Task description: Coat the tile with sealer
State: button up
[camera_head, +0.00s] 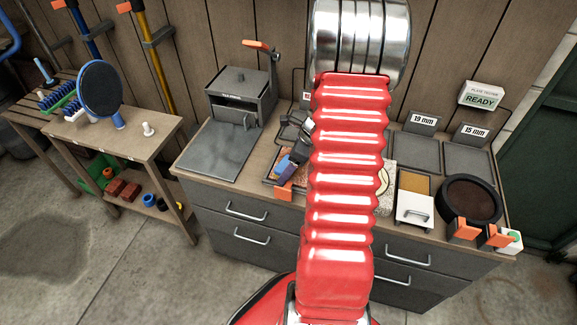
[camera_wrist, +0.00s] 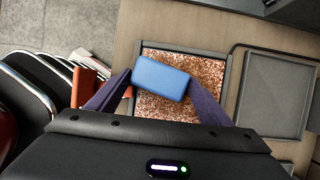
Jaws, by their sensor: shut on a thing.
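A brown-and-white speckled tile (camera_wrist: 205,95) lies in a grey-framed tray (camera_wrist: 228,65) on the bench in the wrist view. My gripper (camera_wrist: 160,78) is shut on a blue block (camera_wrist: 161,74), which looks like a sponge or applicator pad. The block is over the left part of the tile; I cannot tell whether it touches it. In the head view my gripper (camera_head: 294,160) with the blue block (camera_head: 283,164) is low over the bench, and my red arm hides much of the tile area. No sealer container can be identified with certainty.
An orange clamp (camera_head: 284,190) sits at the tray's front edge. An empty grey tray (camera_wrist: 275,95) lies right of the tile. A lever press (camera_head: 240,95) stands left.

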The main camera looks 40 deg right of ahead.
jog(key=shift+d, duration=0.4)
jog(key=shift+w+d+r, duration=0.1)
jog(key=shift+w+d, duration=0.3)
jog(key=shift+d, duration=0.4)
jog(key=shift+w+d+r, duration=0.1)
jog(key=shift+w+d, duration=0.3)
jog(key=shift+d, duration=0.4)
jog(key=shift+w+d, duration=0.45)
jog(key=shift+d, duration=0.3)
jog(key=shift+w+d, duration=0.4)
jog(key=shift+d, duration=0.35)
jog(key=shift+w+d, duration=0.45)
jog(key=shift+d, duration=0.35)
jog(key=shift+w+d, duration=0.4)
jog(key=shift+d, duration=0.35)
